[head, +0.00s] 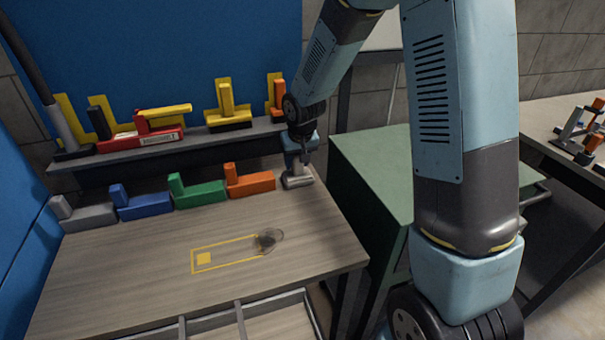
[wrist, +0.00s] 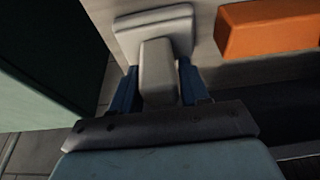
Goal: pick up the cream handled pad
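The cream handled pad (head: 297,181) stands on the wooden table at the right end of a row of handled pads. My gripper (head: 304,156) is over it, pointing down. In the wrist view, the pad's flat base (wrist: 154,22) lies beyond its upright handle. The handle sits between the two blue fingers of my gripper (wrist: 158,82). A narrow gap seems to show at each finger, so the fingers look open around the handle. The pad appears to rest on the table.
An orange pad (head: 250,181) is just left of the cream one, then green (head: 197,190), blue (head: 141,202) and grey (head: 84,213) pads. A shelf (head: 185,142) with more pads runs behind. A green cabinet (head: 370,165) stands right.

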